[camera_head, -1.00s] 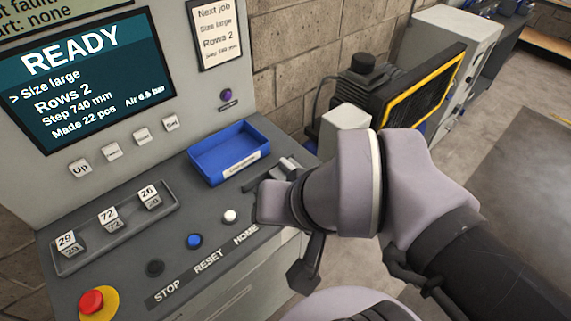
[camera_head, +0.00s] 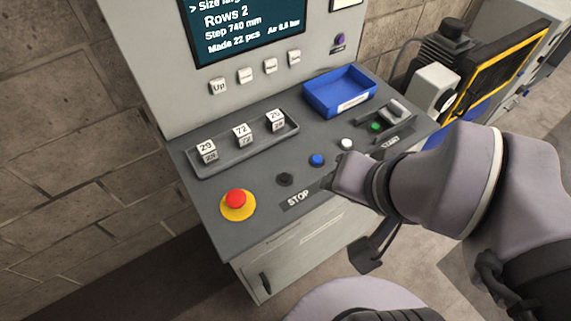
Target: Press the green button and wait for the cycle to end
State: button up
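The green button (camera_head: 376,127) sits on the sloped desk of the grey control console (camera_head: 250,220), in a dark recess at the right, with a grey lever-like part beside it. A partly hidden label below it seems to read START. My gripper (camera_head: 334,175) is over the front of the desk, left of and nearer than the green button, close to the blue button (camera_head: 317,160). The two look apart. My wrist hides the fingertips, so I cannot tell if they are open. The screen (camera_head: 250,30) shows Rows 2 and Step 740 mm; its top is cut off.
A red stop button (camera_head: 236,199) on a yellow base, a black button (camera_head: 284,179) and a white button (camera_head: 346,144) share the desk. A blue tray (camera_head: 340,92) and a rack of numbered blocks (camera_head: 241,140) stand behind. A yellow-edged machine (camera_head: 500,70) is at the right.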

aim_at(376, 127)
jog(key=k+j+z, duration=0.15)
jog(key=j, duration=0.25)
jog(key=k+j+z, duration=0.15)
jog(key=j, duration=0.25)
jog(key=k+j+z, duration=0.15)
jog(key=k+j, duration=0.15)
